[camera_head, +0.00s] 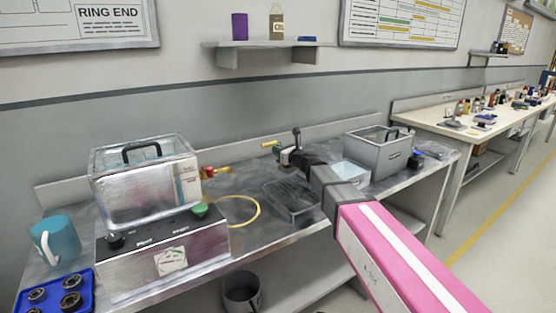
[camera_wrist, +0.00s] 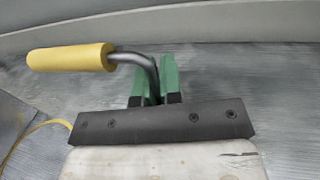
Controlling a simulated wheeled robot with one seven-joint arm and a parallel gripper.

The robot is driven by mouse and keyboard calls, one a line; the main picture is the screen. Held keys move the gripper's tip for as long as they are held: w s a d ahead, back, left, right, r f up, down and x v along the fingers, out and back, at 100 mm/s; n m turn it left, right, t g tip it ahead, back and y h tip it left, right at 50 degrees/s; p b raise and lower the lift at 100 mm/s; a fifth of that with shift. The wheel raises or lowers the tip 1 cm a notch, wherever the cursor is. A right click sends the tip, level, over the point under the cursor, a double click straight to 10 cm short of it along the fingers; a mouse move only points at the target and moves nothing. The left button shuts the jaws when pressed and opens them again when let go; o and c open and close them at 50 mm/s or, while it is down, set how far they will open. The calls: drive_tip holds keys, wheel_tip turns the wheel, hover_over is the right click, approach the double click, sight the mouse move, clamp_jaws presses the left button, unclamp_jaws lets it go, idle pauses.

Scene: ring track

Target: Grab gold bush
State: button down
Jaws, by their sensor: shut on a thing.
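My gripper (camera_head: 278,149) hangs above the back of the grey bench, right of centre. In the wrist view its two green fingers (camera_wrist: 154,82) are shut on a bent dark rod with a yellow cylinder (camera_wrist: 70,59) on its end. The yellow cylinder points left, and its end also shows small in the head view (camera_head: 268,144). I cannot tell whether this is the gold bush. No other gold bush can be made out for certain. The rod's lower end is hidden between the fingers and behind the gripper's dark plate.
A clear-lidded machine (camera_head: 150,190), a teal mug (camera_head: 54,240) and a blue tray (camera_head: 80,280) of dark round parts stand left. A yellow ring (camera_head: 258,212) and wire basket (camera_head: 291,212) lie mid-bench. A grey bin (camera_head: 376,160) stands right. A wall shelf (camera_head: 262,44) hangs above.

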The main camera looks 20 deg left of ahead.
drive_tip(key=shift+f, duration=1.85)
drive_tip(key=c, duration=1.3)
unclamp_jaws()
drive_tip(key=shift+f, duration=0.1)
